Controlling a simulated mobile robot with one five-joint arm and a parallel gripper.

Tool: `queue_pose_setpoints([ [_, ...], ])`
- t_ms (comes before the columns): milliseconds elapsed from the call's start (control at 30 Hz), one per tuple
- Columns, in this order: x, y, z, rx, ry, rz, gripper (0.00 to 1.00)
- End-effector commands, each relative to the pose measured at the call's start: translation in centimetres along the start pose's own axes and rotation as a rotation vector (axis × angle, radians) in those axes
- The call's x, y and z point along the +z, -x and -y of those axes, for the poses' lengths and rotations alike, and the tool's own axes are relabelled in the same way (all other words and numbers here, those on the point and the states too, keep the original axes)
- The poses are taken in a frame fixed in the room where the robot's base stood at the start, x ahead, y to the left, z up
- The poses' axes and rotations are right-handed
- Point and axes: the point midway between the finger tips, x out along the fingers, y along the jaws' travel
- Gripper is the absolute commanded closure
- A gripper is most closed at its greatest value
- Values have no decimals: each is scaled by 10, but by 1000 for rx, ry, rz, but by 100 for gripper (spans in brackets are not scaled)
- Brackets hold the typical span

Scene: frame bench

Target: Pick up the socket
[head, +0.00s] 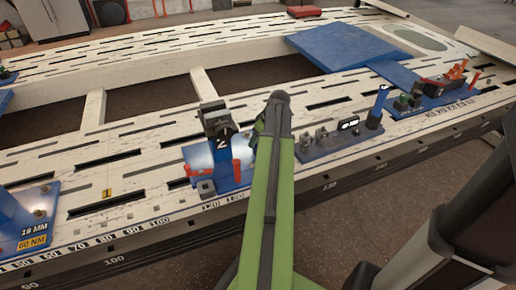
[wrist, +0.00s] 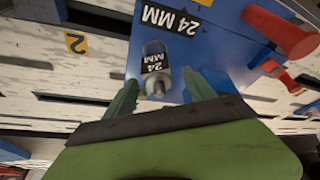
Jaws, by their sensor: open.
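A grey metal socket (wrist: 155,52) with a black "24 MM" label stands on a blue plate (wrist: 222,58), which is also marked "24 MM". My gripper (wrist: 160,78) is open, with its two dark green fingers reaching toward the socket, one on each side of its near end. A small grey peg-like part shows between the fingers below the label. I cannot tell whether either finger touches the socket. In the head view my green arm reaches over the bench beside the blue station marked "2" (head: 222,150). I cannot make out the socket there.
Red handles (wrist: 280,30) stand on the right of the blue plate. The slotted white bench (head: 130,160) carries another blue station (head: 340,138) right of my arm, and a "19 MM" station (head: 35,222) at the left. Large openings lie in the bench's middle.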

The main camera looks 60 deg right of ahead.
Motion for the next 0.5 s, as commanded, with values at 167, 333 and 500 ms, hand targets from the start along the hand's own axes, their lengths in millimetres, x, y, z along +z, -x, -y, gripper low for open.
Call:
queue_pose_setpoints([
  [167,2,-32,-3,0,1,0,36],
  [333,1,-52,-3,0,-1,0,36],
  [500,-1,-49,-3,0,-1,0,36],
])
